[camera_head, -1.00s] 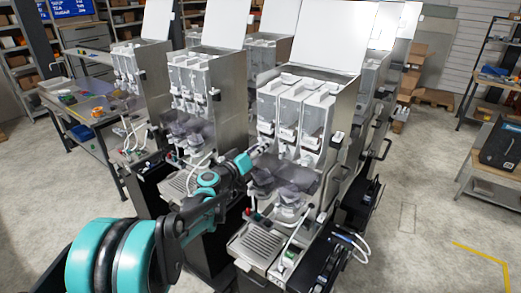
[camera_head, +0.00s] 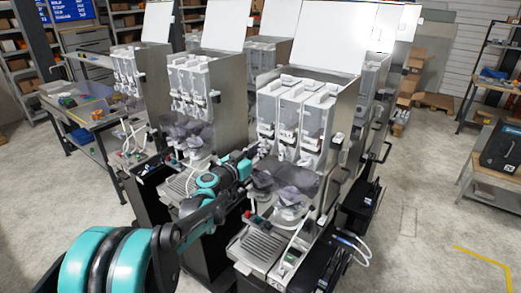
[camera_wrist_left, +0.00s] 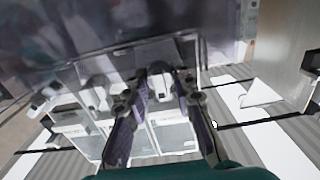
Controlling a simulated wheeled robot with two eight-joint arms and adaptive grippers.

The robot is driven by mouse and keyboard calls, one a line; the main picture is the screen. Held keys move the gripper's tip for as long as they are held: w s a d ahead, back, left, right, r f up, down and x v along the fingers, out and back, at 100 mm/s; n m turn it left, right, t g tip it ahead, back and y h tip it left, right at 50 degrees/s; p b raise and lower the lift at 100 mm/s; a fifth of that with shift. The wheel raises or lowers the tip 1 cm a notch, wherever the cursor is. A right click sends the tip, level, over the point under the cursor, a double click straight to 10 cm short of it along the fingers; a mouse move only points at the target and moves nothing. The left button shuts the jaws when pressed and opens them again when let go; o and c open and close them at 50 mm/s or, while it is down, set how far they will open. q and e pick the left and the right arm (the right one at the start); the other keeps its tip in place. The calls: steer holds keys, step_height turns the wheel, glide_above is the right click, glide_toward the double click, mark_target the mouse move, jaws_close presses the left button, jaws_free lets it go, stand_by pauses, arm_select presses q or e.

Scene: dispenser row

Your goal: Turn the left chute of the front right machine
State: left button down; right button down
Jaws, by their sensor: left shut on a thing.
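The front right machine (camera_head: 345,110) is a steel dispenser with three pale, see-through canisters (camera_head: 290,108) side by side and a small white chute below each. My left gripper (camera_head: 257,150) is at the left chute, just under the left canister, and hides most of that chute in the head view. In the left wrist view my left gripper (camera_wrist_left: 162,84) has its two dark fingers on either side of a small pale chute (camera_wrist_left: 157,69), shut on it. How far the chute is turned is too small and blurred to tell. My right gripper is in neither view.
Smoky mixing bowls (camera_head: 290,190) sit just below the chutes, above a drip tray (camera_head: 258,245). Another machine (camera_head: 215,100) stands close on the left, leaving a narrow gap for my arm. Open floor lies to the right.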

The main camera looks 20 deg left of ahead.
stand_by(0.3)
arm_select(q)
steer(key=c, duration=1.6)
jaws_free()
steer(key=v, duration=1.2)
